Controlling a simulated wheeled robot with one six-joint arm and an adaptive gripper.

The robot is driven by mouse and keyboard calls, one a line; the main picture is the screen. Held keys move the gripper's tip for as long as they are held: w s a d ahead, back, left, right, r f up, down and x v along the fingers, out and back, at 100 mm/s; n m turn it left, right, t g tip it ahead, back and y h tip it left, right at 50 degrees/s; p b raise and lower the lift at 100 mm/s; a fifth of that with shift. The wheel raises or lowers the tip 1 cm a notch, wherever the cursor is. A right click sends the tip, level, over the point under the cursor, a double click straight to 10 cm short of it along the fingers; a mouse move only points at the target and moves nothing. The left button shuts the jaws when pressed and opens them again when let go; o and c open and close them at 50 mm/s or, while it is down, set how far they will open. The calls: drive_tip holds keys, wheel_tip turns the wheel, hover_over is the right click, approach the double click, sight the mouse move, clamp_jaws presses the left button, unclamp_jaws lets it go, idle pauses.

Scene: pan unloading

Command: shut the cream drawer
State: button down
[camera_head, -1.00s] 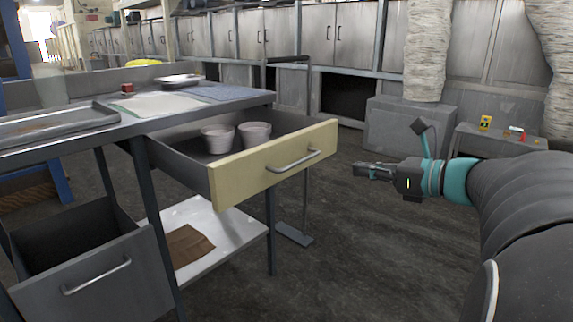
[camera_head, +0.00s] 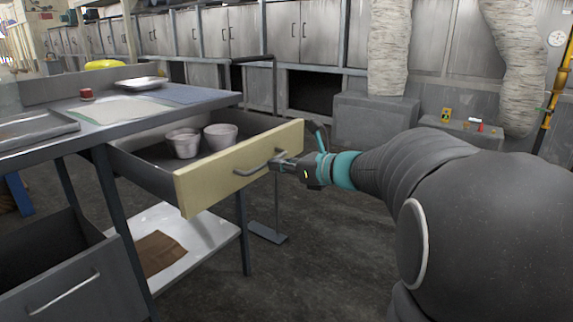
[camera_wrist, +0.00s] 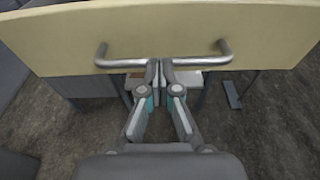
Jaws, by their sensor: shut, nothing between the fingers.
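The cream drawer (camera_head: 222,172) stands open from the grey workbench, with two pale cups (camera_head: 184,142) inside it. Its cream front carries a curved metal handle (camera_head: 250,171). My gripper (camera_head: 275,165) is at the handle, in front of the drawer face, with its fingers shut. In the wrist view the cream front (camera_wrist: 160,28) fills the top, and the shut fingertips (camera_wrist: 160,68) are at the middle of the handle bar (camera_wrist: 195,63). Nothing shows between the fingers. I cannot tell whether the tips touch the bar.
A grey drawer (camera_head: 75,285) stands open at the lower left. A white lower shelf (camera_head: 205,232) with a brown piece lies beneath the bench. A metal tray (camera_head: 142,83) and a red jar (camera_head: 87,95) sit on top.

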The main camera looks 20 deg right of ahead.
drive_tip(key=shift+a, duration=0.1)
idle(0.3)
drive_tip(key=b, duration=0.2)
approach(198, 143)
drive_tip(key=x, duration=1)
drive_tip(key=shift+w+r, duration=0.35)
drive_tip(key=shift+w, duration=0.05)
drive_tip(key=shift+w+r, duration=0.1)
drive_tip(key=shift+r, duration=0.15)
